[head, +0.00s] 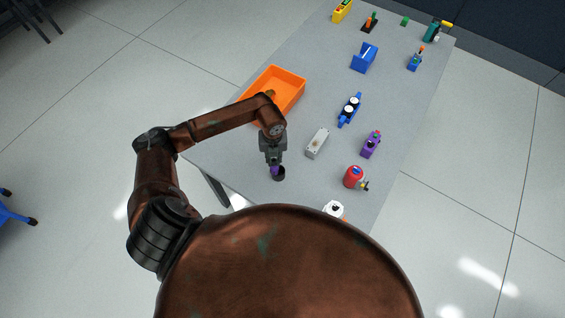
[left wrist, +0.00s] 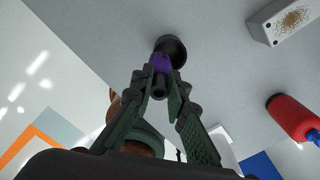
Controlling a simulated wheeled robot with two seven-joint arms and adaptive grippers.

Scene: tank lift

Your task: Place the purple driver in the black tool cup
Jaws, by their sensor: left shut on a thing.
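My left gripper (head: 273,160) is shut on the purple driver (head: 275,170), near the front left edge of the table. The driver also shows between the fingertips in the left wrist view (left wrist: 160,64). The black tool cup (head: 280,175) stands on the table right at the driver, and its dark round form shows beyond the driver in the left wrist view (left wrist: 173,46). The driver overlaps the cup in both views. I cannot tell how far its lower end is inside the cup. My right gripper is not in view.
An orange bin (head: 291,75) lies behind my left forearm on the grey table (head: 322,85). A grey box (head: 317,144), a purple object (head: 371,144), a red canister (head: 353,177) and a white item (head: 334,209) stand to the right. Several more objects are farther back.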

